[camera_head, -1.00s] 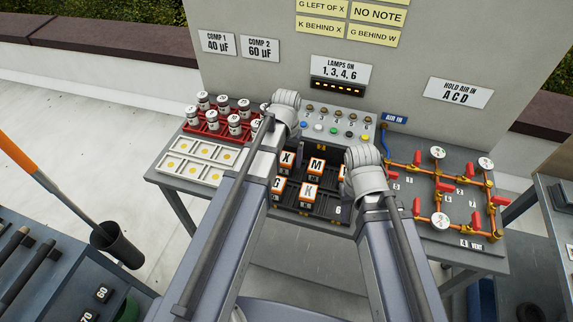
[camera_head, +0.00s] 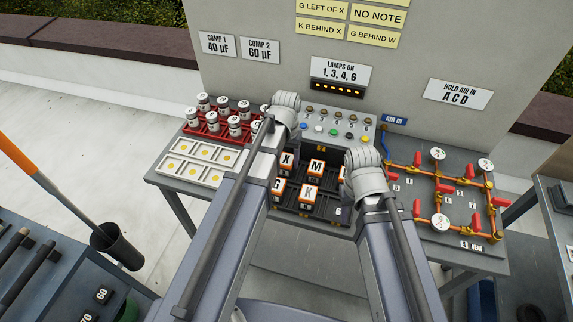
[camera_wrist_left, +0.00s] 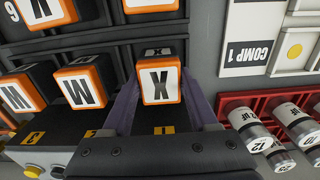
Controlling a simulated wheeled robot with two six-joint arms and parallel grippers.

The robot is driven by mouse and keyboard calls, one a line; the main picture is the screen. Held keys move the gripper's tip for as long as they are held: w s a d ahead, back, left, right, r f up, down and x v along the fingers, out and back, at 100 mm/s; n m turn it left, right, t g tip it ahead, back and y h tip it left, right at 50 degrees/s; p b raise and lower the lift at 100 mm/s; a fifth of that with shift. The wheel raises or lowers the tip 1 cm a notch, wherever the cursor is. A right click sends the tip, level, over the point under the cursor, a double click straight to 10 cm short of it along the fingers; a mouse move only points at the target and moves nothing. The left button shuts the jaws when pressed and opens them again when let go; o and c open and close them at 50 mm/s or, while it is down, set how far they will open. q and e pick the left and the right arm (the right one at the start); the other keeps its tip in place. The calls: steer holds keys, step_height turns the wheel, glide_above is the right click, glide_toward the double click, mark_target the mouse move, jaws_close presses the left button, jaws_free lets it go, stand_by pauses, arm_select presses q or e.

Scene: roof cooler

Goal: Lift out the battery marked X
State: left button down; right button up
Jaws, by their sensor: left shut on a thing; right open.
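The X battery (camera_head: 286,160), an orange-edged block with a white X face, is in the back row of the dark battery rack (camera_head: 320,208). In the left wrist view the X battery (camera_wrist_left: 160,86) stands between the purple fingers of my left gripper (camera_wrist_left: 163,95), which are shut on it. I cannot tell whether it is raised from its slot. In the head view my left gripper's fingers are hidden behind its wrist (camera_head: 285,112). My right gripper (camera_head: 366,172) is empty at the rack's right side, its fingertips hidden from the head camera.
The M battery (camera_head: 317,166) is beside X; the G (camera_head: 278,187) and K (camera_head: 309,194) batteries are in front. A red capacitor rack (camera_head: 205,127) and a white tray (camera_head: 178,178) lie to the left. Copper piping with red valves (camera_head: 471,219) is on the right. Buttons and lamps line the back.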

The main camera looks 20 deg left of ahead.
mark_target(287, 159)
arm_select(q)
step_height(287, 159, up, 10)
steer(key=p, duration=1)
steer(key=shift+r, duration=0.1)
arm_select(e)
step_height(287, 159, up, 10)
